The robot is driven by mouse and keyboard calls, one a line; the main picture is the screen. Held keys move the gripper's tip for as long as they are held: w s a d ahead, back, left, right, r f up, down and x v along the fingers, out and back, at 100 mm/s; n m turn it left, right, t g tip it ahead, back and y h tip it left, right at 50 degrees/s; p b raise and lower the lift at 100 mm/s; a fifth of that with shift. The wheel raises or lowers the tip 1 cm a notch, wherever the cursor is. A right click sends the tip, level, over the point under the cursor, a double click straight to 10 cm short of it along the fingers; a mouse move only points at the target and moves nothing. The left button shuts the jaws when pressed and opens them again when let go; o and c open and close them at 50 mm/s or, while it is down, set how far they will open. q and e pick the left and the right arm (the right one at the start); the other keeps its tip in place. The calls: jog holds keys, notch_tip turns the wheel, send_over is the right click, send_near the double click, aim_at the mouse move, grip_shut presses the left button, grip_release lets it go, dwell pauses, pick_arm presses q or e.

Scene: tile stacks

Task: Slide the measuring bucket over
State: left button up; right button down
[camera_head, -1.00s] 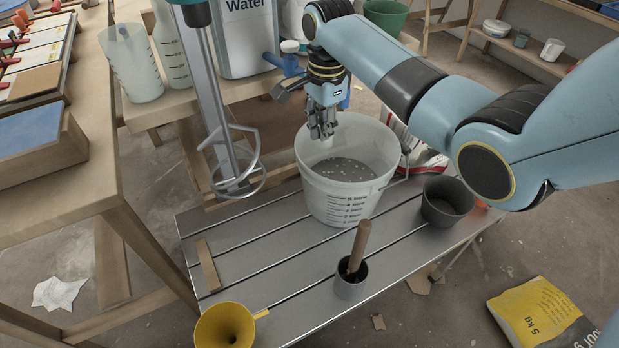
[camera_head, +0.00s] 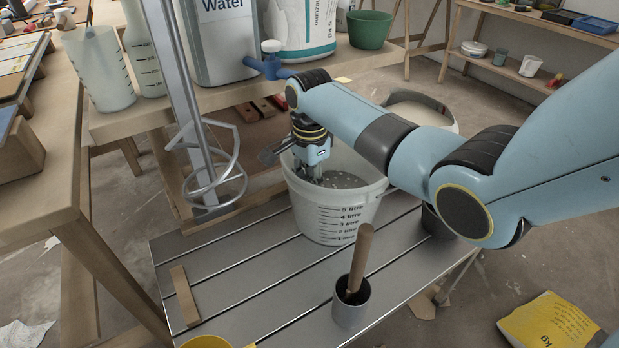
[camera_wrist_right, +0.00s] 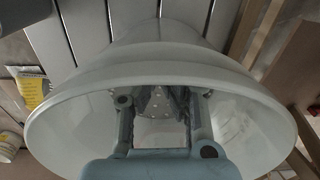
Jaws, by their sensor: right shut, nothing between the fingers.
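The white translucent measuring bucket (camera_head: 306,206) stands upright on the grey slatted bench (camera_head: 225,275), its litre scale facing me. Grey material with pale specks lies inside it. My right gripper (camera_head: 308,174) reaches down inside the rim, towards the bucket's left side. In the right wrist view the bucket (camera_wrist_right: 75,110) surrounds the gripper (camera_wrist_right: 160,108), whose fingers are shut with nothing between them. I cannot tell whether the fingers touch the wall. My right forearm covers the bucket's back right rim. My left gripper is not in view.
A metal cup (camera_head: 350,308) with a wooden handle stands in front of the bucket. A dark pot (camera_head: 437,224) is to its right, partly behind my arm. A wooden strip (camera_head: 184,294) lies at the left. A mixer paddle (camera_head: 210,165) hangs left of the bucket.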

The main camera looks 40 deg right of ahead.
notch_tip(320, 180, down, 5)
jog(key=shift+r+b, duration=0.15)
jog(key=shift+b, duration=0.6)
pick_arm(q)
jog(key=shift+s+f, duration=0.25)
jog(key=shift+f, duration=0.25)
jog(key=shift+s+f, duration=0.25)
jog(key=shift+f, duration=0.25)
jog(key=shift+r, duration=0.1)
pick_arm(e)
jog(key=shift+a, duration=0.1)
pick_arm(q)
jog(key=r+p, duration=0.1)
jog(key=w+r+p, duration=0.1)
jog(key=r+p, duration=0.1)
pick_arm(e)
jog(key=a, duration=0.7)
jog(key=shift+a, duration=0.35)
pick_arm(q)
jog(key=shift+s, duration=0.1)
